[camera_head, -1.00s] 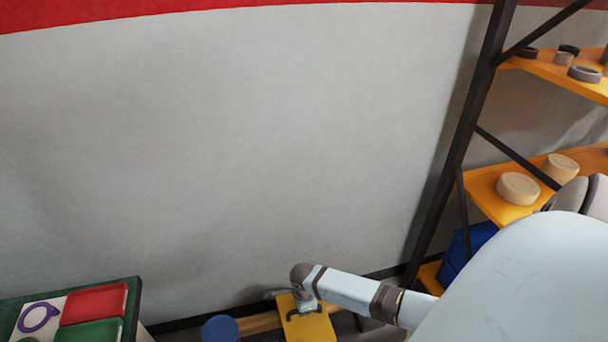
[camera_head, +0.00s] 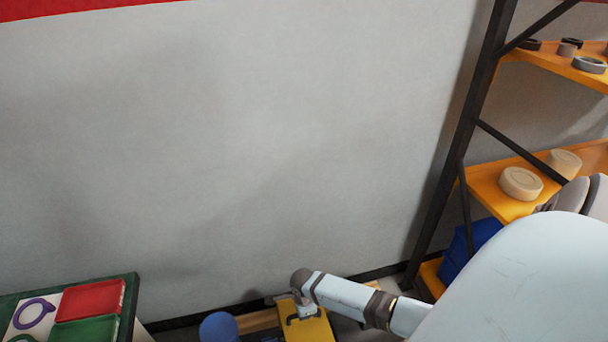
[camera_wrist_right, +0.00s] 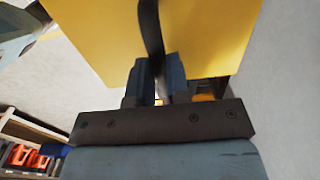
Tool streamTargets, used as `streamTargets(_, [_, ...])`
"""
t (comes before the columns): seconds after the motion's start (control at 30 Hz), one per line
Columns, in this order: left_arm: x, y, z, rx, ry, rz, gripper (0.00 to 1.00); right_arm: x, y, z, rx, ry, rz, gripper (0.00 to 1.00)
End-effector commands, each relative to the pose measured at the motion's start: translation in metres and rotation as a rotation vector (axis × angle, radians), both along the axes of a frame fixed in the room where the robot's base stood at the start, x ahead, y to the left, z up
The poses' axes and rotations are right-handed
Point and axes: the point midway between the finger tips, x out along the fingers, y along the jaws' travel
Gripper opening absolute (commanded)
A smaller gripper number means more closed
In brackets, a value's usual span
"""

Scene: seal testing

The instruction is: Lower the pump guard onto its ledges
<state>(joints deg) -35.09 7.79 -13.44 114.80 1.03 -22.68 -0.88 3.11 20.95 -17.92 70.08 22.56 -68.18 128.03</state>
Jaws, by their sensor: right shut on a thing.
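The yellow pump guard (camera_head: 308,328) is at the bottom of the head view, with a dark handle on its upper face. My right gripper (camera_head: 302,311) is at that handle. In the right wrist view the gripper's fingers (camera_wrist_right: 157,82) are shut on the dark handle (camera_wrist_right: 151,35), and the yellow guard (camera_wrist_right: 206,32) fills the area beyond them. The guard's lower part is cut off by the frame edge in the head view. The ledges cannot be made out in either view. My left gripper is not in view.
A blue cylinder (camera_head: 219,327) stands left of the guard. A board with red (camera_head: 91,300) and green trays and a purple ring (camera_head: 33,313) is at the lower left. A yellow shelf rack (camera_head: 505,205) holding beige discs stands at the right, with a blue bin beneath it.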

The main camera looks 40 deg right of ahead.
Motion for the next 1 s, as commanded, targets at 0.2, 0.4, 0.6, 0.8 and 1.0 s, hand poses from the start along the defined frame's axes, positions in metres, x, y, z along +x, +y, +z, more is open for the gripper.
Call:
streamTargets(0.2, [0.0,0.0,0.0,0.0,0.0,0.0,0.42,0.001,0.0,0.001,0.0,-0.002,0.0,0.0])
streamTargets(0.4, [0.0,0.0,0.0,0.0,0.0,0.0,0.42,0.001,0.0,0.0,0.0,-0.002,0.0,0.0])
streamTargets(0.6, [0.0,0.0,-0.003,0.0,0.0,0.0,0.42,0.001,0.0,-0.009,-0.001,-0.002,0.0,0.0])
streamTargets(0.8, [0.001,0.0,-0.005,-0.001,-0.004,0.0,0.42,0.001,0.0,-0.02,0.0,-0.002,-0.001,0.0])
streamTargets(1.0, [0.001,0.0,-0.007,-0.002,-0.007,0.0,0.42,0.002,0.0,-0.03,0.001,-0.003,0.0,0.0])
